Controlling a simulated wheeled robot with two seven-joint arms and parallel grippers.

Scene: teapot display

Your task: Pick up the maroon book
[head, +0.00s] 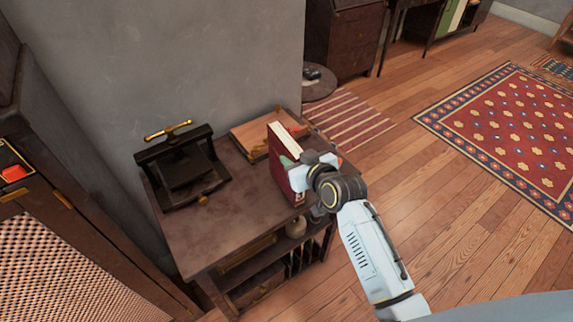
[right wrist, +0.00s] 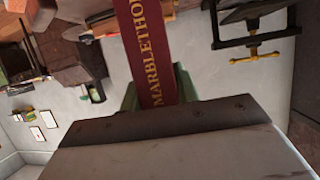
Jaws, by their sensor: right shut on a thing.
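The maroon book (head: 278,160) stands upright near the right end of a small dark wooden table in the head view, its cream page edges facing up. In the right wrist view the maroon book (right wrist: 150,55) shows its spine with gold lettering, running up from between the fingers. My right gripper (head: 300,170) is shut on the book from the right side. In the right wrist view the green fingertips of the right gripper (right wrist: 160,92) show on both sides of the spine. Whether the book touches the tabletop is unclear. My left gripper is not in view.
The dark wooden table (head: 225,225) also bears a black press (head: 185,170) with a brass handle at left and a flat wooden box (head: 250,137) behind the book. A tall cabinet (head: 70,250) stands at far left. A grey wall (head: 170,60) backs the table; open floor lies to the right.

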